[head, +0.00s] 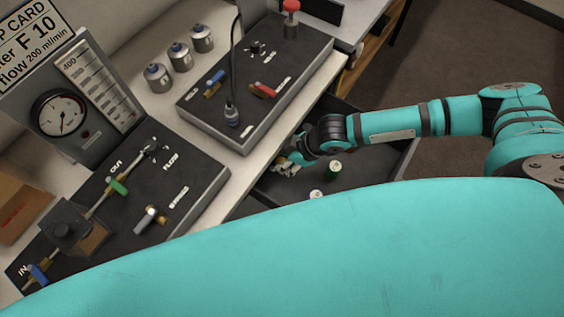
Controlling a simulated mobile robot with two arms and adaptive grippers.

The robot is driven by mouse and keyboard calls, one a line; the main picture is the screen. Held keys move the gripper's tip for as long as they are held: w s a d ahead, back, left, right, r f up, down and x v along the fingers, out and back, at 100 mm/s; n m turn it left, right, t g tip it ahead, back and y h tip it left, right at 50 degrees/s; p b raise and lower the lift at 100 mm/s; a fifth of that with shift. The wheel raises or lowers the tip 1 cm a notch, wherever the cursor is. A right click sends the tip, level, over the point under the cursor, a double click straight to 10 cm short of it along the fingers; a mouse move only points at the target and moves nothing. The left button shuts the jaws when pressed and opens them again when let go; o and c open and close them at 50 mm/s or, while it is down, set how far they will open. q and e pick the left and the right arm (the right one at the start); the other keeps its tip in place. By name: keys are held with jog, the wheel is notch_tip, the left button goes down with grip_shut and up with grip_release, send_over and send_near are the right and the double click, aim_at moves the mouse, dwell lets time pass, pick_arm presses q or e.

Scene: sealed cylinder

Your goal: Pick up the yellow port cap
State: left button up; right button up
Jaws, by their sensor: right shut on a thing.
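My right gripper (284,166) is low inside the open drawer, at its left end, beside the bench edge. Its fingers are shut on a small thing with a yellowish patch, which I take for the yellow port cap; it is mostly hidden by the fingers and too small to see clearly. My left gripper is out of view.
The dark drawer (373,164) also holds a green-sided cap (333,171) and a pale-topped one (316,194). On the bench stand a flow panel (195,180), a second panel (285,85) and three grey canisters (180,57). My large teal arm link hides the foreground.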

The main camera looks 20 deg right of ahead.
jog(key=d, duration=0.1)
jog(key=s+d, duration=0.1)
jog(key=d+b, duration=0.1)
jog(key=shift+s+d+f, duration=0.1)
jog(key=shift+s+f, duration=0.2)
jog(key=shift+s, duration=0.1)
notch_tip(320, 180, up, 14)
jog(key=shift+d+r, duration=0.1)
jog(key=shift+r, duration=0.05)
